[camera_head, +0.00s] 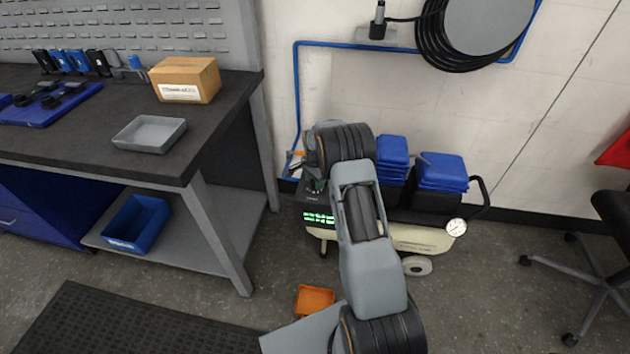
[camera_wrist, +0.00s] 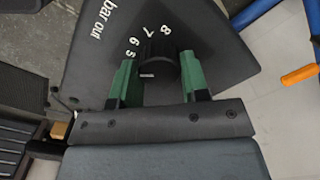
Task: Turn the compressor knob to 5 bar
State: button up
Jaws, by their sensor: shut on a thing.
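The compressor (camera_head: 425,238) stands on the floor against the wall, with a cream body and dark top. In the wrist view its dark panel (camera_wrist: 215,38) reads "bar out", with the white digits 8, 7, 6 and 5 in an arc. The round black knob (camera_wrist: 160,72) has a short white mark on its left side. Of the visible digits, 5 is nearest the mark; the exact setting is unclear. My gripper (camera_wrist: 158,64) is shut on the knob, one green finger on each side. The left finger covers the panel below the 5. In the head view my arm hides the knob.
A round gauge (camera_head: 456,227) sits at the compressor's right end. Blue boxes (camera_head: 442,171) stand behind my arm. A workbench (camera_head: 85,130) is on the left and an office chair (camera_head: 600,230) on the right. An orange tray (camera_head: 314,300) lies on the floor.

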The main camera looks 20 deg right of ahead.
jog(key=shift+w+r+m, duration=0.1)
jog(key=shift+m, duration=0.5)
jog(key=o, duration=0.9)
notch_tip(320, 180, up, 14)
jog(key=shift+f+p, duration=0.15)
jog(key=shift+p, duration=1)
